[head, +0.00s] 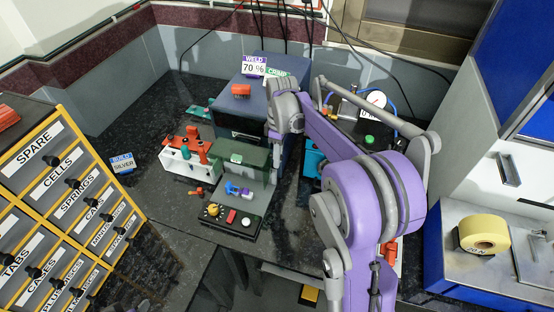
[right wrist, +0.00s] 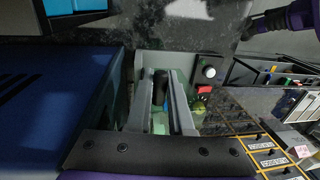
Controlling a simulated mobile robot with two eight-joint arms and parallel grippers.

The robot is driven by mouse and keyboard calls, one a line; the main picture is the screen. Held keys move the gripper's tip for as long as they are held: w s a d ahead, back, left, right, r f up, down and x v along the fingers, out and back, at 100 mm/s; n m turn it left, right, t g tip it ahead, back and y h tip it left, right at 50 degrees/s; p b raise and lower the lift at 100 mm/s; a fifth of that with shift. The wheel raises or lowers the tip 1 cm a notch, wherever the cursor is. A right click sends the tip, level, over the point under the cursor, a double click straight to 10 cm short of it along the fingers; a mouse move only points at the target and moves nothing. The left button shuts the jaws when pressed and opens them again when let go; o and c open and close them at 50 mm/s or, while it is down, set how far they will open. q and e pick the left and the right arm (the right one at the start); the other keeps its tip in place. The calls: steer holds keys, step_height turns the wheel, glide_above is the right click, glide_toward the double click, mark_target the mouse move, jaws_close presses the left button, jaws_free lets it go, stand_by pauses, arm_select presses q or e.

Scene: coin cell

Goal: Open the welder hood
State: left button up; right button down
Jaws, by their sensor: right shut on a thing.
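The welder (head: 262,72) is a dark blue box at the back of the bench, with a "WELD 70 %" sign on top. Its grey-green hood (head: 232,147) is at the front, above a dark base with knobs. My right gripper (head: 276,125) is at the hood's right side in the head view, with its fingertips partly hidden. In the right wrist view its fingers (right wrist: 162,105) are close together over the grey-green part, shut on it. How far the hood is raised is unclear. A purple arm part with a dark end (right wrist: 262,22) shows at the upper right there; its jaws are unclear.
A white rack (head: 188,164) with red and green tools stands left of the welder. A yellow drawer cabinet (head: 60,190) is at the left. A tape roll (head: 484,233) lies on a blue-sided unit at the right. Cables and a gauge (head: 376,99) are behind my right arm.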

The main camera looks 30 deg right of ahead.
stand_by(0.3)
steer(key=c, duration=0.8)
jaws_free()
steer(key=shift+d, duration=0.1)
steer(key=r, duration=0.7)
steer(key=w+d+r, duration=0.1)
steer(key=r, duration=0.2)
steer(key=shift+r, duration=0.35)
steer(key=s+a+f+m+t, duration=0.2)
steer(key=s+a+f, duration=0.1)
steer(key=s, duration=0.4)
steer(key=s+a+f+m+t, duration=0.2)
steer(key=s+a+f+m, duration=0.1)
steer(key=s+a, duration=0.3)
steer(key=s+a+f+m+t+h, duration=0.1)
steer(key=s+a+f+m+t, duration=0.1)
steer(key=s, duration=0.6)
steer(key=shift+a+f+m+t, duration=0.15)
steer(key=shift+a+f+m, duration=0.1)
steer(key=shift+a+f, duration=0.55)
steer(key=shift+a+f+m+t, duration=0.15)
steer(key=shift+a+f+m, duration=0.1)
steer(key=shift+a+f, duration=0.5)
